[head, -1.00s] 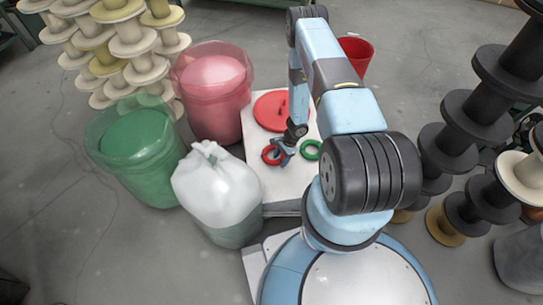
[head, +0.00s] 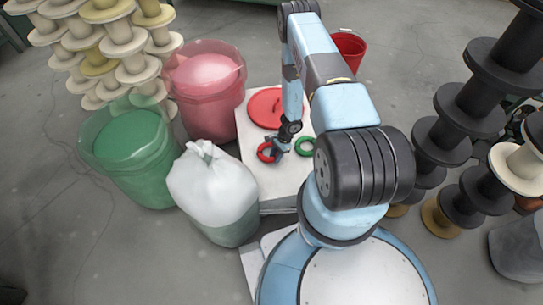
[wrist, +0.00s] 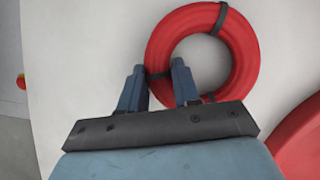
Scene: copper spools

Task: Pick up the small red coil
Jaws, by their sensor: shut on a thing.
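The small red coil (head: 266,153) is a ring over the white table, left of a small green coil (head: 306,147). My gripper (head: 276,151) is at the small red coil's right side. In the wrist view the red coil (wrist: 242,42) has dark bands around it. My gripper (wrist: 158,73) has one finger outside the ring and one in its hole, shut on the ring's wall. I cannot tell whether the coil is off the table.
A big red disc (head: 268,108) lies behind the coils on the white table (head: 282,184). Left stand a pink tub (head: 208,105), a green tub (head: 140,165) and a white bag (head: 212,188). A red bucket (head: 348,52) is behind; black spools (head: 487,75) stand right.

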